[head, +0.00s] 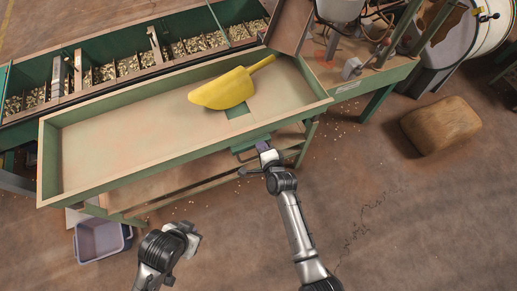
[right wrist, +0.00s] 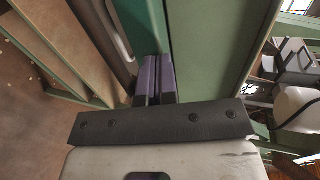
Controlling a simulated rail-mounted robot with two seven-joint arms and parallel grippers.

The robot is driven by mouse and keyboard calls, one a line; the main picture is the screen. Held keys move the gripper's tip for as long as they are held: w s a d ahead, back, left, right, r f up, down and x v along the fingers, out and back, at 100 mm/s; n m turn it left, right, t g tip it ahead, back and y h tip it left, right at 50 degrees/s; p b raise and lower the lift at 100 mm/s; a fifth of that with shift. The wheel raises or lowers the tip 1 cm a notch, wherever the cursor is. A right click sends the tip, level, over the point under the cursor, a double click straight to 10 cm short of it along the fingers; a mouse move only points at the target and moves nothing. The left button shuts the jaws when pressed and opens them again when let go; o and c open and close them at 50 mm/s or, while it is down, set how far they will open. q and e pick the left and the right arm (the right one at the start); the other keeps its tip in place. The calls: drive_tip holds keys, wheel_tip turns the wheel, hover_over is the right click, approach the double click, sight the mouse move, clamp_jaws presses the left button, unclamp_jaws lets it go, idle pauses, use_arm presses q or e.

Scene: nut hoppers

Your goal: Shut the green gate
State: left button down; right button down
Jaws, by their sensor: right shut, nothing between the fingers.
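A green plate, which looks like the green gate (head: 250,146), sticks out at the front edge of the long green-rimmed tray. My right gripper (head: 262,147) is at its right end. In the right wrist view the purple fingers (right wrist: 154,80) are shut with nothing between them, close against a green panel (right wrist: 141,25); I cannot tell if they touch it. A pale bent bar, perhaps a handle, shows left of the panel. My left gripper (head: 190,236) is below the tray, away from the gate; its fingers are not clear.
A yellow scoop (head: 222,91) lies in the tray (head: 110,150) above the gate. Hopper bins of nuts (head: 105,75) run behind it. A grey bin (head: 100,240) stands on the floor at left, a brown sack (head: 440,125) at right. The floor in front is mostly clear.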

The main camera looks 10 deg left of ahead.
drive_tip(key=s+d+r+n+g+p, duration=0.1)
drive_tip(key=s+d+n+g+p, duration=0.45)
drive_tip(key=s, duration=0.85)
drive_tip(key=s+d+r+n+h+p, duration=0.35)
drive_tip(key=s+d+r, duration=0.25)
drive_tip(key=d+r, duration=0.4)
drive_tip(key=s+d+r+n+h+p, duration=0.2)
drive_tip(key=s+d+r+n+h, duration=0.25)
drive_tip(key=d+r, duration=0.55)
drive_tip(key=s+d+f+g+p, duration=0.1)
drive_tip(key=s+d+g+p, duration=0.25)
drive_tip(key=s, duration=0.55)
wheel_tip(320, 180, up, 36)
drive_tip(key=t+p, duration=0.1)
drive_tip(key=p, duration=3.6)
drive_tip(key=shift+w+d+r+m+p, duration=0.25)
drive_tip(key=shift+w+d+m+p, duration=0.1)
drive_tip(key=shift+w+d, duration=0.1)
